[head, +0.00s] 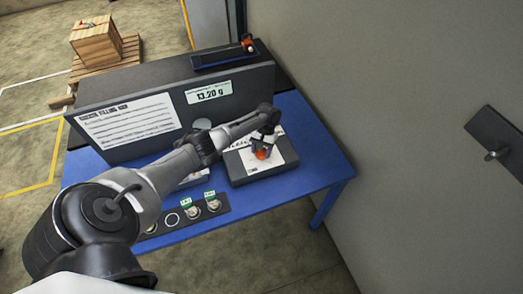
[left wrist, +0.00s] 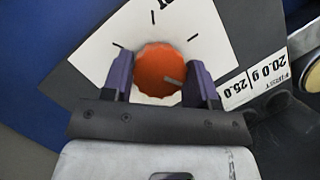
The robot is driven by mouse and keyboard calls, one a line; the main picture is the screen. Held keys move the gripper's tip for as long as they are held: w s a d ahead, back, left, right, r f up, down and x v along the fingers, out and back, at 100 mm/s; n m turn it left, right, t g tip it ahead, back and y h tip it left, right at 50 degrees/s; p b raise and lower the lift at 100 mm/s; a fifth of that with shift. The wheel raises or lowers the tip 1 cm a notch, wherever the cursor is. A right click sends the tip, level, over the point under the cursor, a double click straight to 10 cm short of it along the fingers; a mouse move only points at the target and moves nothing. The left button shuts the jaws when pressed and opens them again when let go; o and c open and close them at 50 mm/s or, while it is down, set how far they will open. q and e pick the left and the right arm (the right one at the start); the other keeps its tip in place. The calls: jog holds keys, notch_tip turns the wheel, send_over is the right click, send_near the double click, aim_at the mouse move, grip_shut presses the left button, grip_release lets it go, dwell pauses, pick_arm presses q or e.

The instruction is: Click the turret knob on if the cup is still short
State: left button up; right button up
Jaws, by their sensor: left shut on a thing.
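An orange turret knob (head: 262,153) stands on a dark box with a white dial plate (head: 272,163) on the blue table. In the left wrist view the knob (left wrist: 157,70) is round with a ridged edge and a grey pointer mark, and dial ticks surround it. My left gripper (left wrist: 160,85) is shut on the knob, one purple finger on each side. In the head view the left gripper (head: 265,137) is above the dial plate. A display (head: 208,92) on the dark panel reads 13.20 g. My right gripper is not in view. The cup is not clearly visible.
A white text sheet (head: 128,121) is on the dark panel behind the arm. A dark strip (head: 172,219) at the table's front edge holds small round items with green tags. A grey wall stands at right.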

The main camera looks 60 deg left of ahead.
pick_arm(q)
jog(key=o, duration=0.9)
jog(key=v, duration=1.4)
jog(key=shift+s+d, duration=0.1)
